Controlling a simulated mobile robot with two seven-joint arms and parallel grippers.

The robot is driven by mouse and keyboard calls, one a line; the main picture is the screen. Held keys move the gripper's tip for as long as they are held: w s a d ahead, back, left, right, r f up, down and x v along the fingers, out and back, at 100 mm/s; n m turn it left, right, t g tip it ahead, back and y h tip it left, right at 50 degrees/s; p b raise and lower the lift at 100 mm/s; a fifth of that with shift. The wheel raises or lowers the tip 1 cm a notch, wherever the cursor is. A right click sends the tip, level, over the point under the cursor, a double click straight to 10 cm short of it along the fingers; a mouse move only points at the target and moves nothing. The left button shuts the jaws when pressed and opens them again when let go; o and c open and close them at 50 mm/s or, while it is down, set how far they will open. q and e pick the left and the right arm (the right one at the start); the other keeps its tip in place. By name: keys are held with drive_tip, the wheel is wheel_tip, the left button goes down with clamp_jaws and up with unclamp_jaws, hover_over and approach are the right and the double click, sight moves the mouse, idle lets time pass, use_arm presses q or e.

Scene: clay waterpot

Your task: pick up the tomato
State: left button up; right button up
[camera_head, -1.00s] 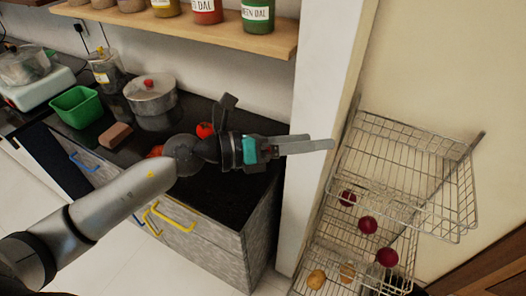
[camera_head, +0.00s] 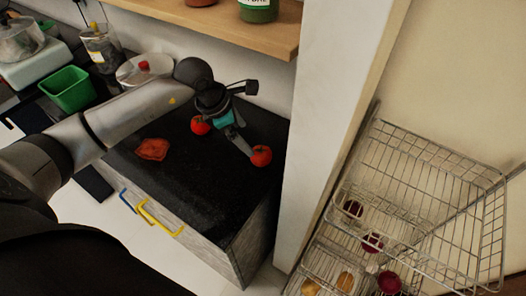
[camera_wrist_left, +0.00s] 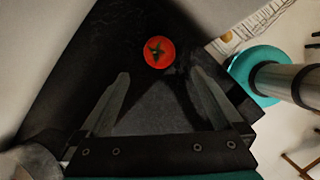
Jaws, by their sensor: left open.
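Two red tomatoes are on the black countertop (camera_head: 190,190) in the head view. One tomato (camera_head: 261,156) is near the right end, and another tomato (camera_head: 200,125) is farther back, beside my left wrist. My left gripper (camera_head: 246,149) is open and empty, pointing down at the counter just left of the right-hand tomato. My right gripper is not seen.
A flat orange-red item (camera_head: 152,149) lies on the counter to the left. A lidded pot (camera_head: 143,69) and a green bin (camera_head: 68,90) stand farther left. A wooden shelf (camera_head: 220,27) overhangs the back. A white wall edge (camera_head: 340,130) and wire rack (camera_head: 425,185) are to the right.

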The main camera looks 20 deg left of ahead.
sight(258, 152)
use_arm(q)
drive_tip(key=x, duration=0.5)
drive_tip(key=shift+f, duration=0.15)
drive_tip(key=shift+b+x, duration=0.35)
drive_tip(key=shift+x, duration=0.45)
drive_tip(key=b+x, duration=0.1)
drive_tip(key=x, duration=0.4)
drive_tip(key=shift+w+a, duration=0.1)
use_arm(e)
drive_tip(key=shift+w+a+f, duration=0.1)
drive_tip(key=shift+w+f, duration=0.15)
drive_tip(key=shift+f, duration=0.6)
use_arm(q)
drive_tip(key=shift+c, duration=0.4)
drive_tip(key=c, duration=1.2)
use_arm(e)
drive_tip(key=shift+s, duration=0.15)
use_arm(q)
drive_tip(key=shift+c, duration=0.2)
wheel_tip(258, 152, up, 10)
drive_tip(key=shift+r+p, duration=0.1)
drive_tip(key=shift+p, duration=0.7)
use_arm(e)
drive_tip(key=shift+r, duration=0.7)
